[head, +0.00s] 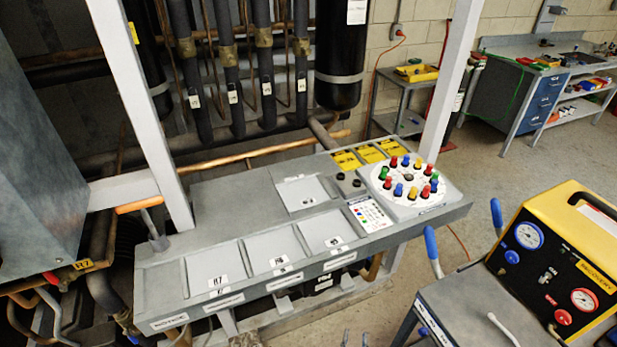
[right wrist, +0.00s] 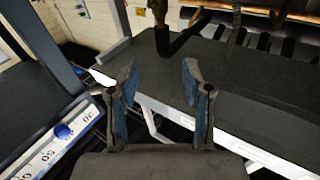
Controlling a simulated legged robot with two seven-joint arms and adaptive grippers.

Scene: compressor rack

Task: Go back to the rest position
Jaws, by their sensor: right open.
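My right gripper (head: 355,339) shows only as two small fingertips at the bottom edge of the head view, in front of and below the grey panel (head: 160,280). In the right wrist view my right gripper (right wrist: 160,80) is open, its two blue-grey fingers well apart with nothing between them. A dark flat surface with a pale edge (right wrist: 260,150) lies beyond the fingers; I cannot tell how far. My left gripper is in neither view.
The panel carries a white disc (head: 408,177) with several coloured caps. A yellow and black recovery machine (head: 540,240) stands on a grey cart (head: 450,300) at the right. A workbench (head: 540,90) stands at the back right. Open floor lies between.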

